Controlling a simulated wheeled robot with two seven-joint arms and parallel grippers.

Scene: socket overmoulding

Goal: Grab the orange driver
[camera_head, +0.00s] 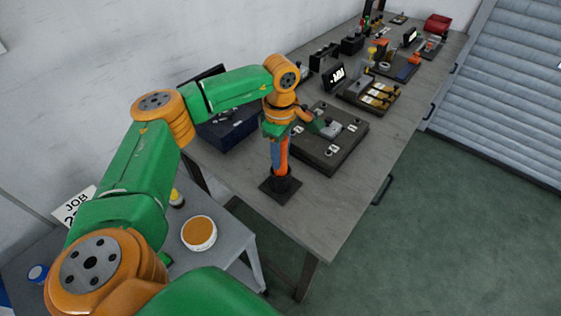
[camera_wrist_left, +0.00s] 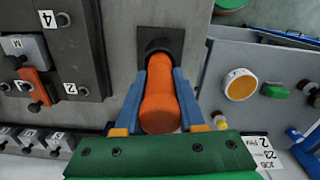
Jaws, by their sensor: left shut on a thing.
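The orange driver (camera_wrist_left: 160,103) stands in a dark holder (camera_wrist_left: 161,42) with a square base on the grey workbench. In the head view the driver (camera_head: 284,152) shows as an orange strip, partly hidden by my gripper, above the black holder (camera_head: 281,188). My left gripper (camera_wrist_left: 160,85) comes down from above, and its two blue fingers are closed on both sides of the driver's handle. In the head view the left gripper (camera_head: 279,155) is at the near left part of the bench. The driver's lower end is hidden in the holder. My right gripper is not in view.
A dark fixture board (camera_head: 330,140) with numbered tags lies just right of the holder. A dark blue box (camera_head: 228,130) stands behind on the left. More fixtures and trays line the bench further back. A lower grey table (camera_head: 232,232) carries a round orange-topped container (camera_head: 199,233).

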